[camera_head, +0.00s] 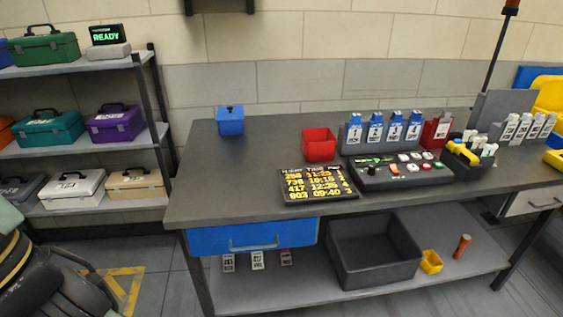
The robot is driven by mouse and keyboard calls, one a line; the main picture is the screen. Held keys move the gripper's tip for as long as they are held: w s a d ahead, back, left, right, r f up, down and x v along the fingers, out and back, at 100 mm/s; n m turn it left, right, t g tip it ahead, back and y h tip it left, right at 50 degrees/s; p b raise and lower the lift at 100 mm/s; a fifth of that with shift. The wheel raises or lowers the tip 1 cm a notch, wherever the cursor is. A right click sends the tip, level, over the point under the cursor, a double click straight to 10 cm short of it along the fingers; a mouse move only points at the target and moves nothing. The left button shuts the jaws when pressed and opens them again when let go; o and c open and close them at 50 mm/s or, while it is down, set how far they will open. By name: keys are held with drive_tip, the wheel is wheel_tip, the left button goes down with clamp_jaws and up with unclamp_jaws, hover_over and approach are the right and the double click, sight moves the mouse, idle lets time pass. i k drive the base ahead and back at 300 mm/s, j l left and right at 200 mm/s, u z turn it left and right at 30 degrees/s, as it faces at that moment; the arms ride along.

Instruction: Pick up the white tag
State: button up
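Several pale tags are in view, and I cannot tell which one is the white tag. A row of whitish tags (510,127) stands in a grey rack at the table's right. White tags with blue tops (375,128) stand upright in a holder near the back middle. My gripper is not recognisable in this view.
The dark table (235,185) carries a blue box (230,121), a red bin (319,145), a yellow-lettered display (317,186) and a button panel (400,174). A grey bin (375,270) and small yellow cup (431,262) sit below. The table's left top is mostly clear.

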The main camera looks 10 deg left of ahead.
sight(540, 117)
drive_tip(key=z, duration=1.15)
